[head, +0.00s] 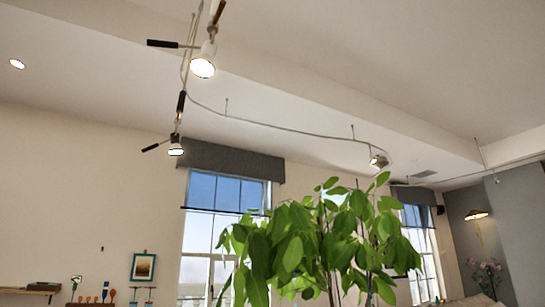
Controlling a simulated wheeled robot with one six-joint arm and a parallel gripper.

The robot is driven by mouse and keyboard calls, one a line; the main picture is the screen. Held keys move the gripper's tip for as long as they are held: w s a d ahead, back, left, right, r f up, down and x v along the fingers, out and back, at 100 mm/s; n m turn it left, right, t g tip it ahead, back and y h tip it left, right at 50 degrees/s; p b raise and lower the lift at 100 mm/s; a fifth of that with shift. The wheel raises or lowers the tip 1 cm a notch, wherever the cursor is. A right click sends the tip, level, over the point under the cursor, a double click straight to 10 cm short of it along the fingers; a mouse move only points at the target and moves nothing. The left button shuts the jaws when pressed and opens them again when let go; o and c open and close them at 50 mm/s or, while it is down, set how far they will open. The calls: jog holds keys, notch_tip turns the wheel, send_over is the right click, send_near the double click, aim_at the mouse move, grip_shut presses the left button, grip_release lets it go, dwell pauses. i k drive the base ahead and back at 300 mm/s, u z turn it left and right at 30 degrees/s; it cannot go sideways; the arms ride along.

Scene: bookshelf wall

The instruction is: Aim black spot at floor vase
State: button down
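Several spots hang from a curved ceiling track. The nearest spot (203,63) is lit, with a pale head and a black bar at its left. A second lit spot (176,149) hangs lower, with black bars beside and above it. A third spot (378,161) is small, at the track's right part. I cannot tell which one is the black spot. Pink flowers (486,270) stand at the far right by a grey wall; any vase under them is too unclear to make out. My gripper is not in view.
A leafy green plant (300,240) fills the lower middle and partly covers the windows (218,230). A lit wall lamp (477,215) is at the right. A framed picture (143,266) and small objects stand at the lower left. The floor is out of view.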

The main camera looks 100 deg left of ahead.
aim_at(175, 148)
jog(key=u, duration=4.15)
